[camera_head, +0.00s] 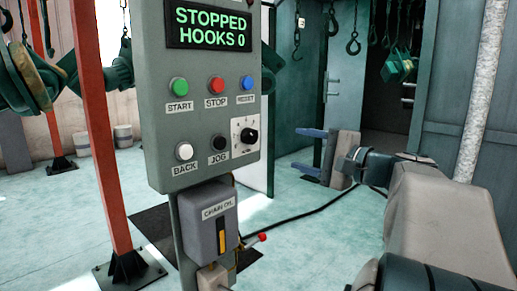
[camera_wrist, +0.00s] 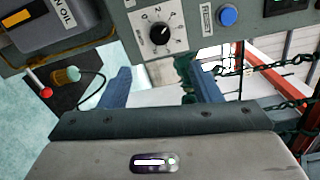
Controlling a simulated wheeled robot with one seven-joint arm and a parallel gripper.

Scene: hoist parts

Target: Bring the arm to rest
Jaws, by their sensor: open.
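My gripper (camera_head: 301,149) is to the right of the grey control panel (camera_head: 150,90) in the head view, apart from it. Its two blue fingers are spread with nothing between them, and they show in the wrist view too (camera_wrist: 163,85). My arm reaches in from the lower right, bent, with the gripper pointing left. The panel's display (camera_head: 210,25) reads "STOPPED HOOKS 0" in green. Below it are a green START button (camera_head: 178,87), a red STOP button (camera_head: 217,85), a blue RESET button (camera_head: 247,82) and a black dial (camera_head: 249,135).
A chain oil box (camera_head: 208,240) hangs under the panel, with a red-tipped lever (camera_head: 262,237) beside it. An orange post (camera_head: 98,130) stands at left. Hooks (camera_head: 353,43) hang at the back. A dark cable crosses the floor. Pale floor (camera_head: 310,240) lies open between panel and arm.

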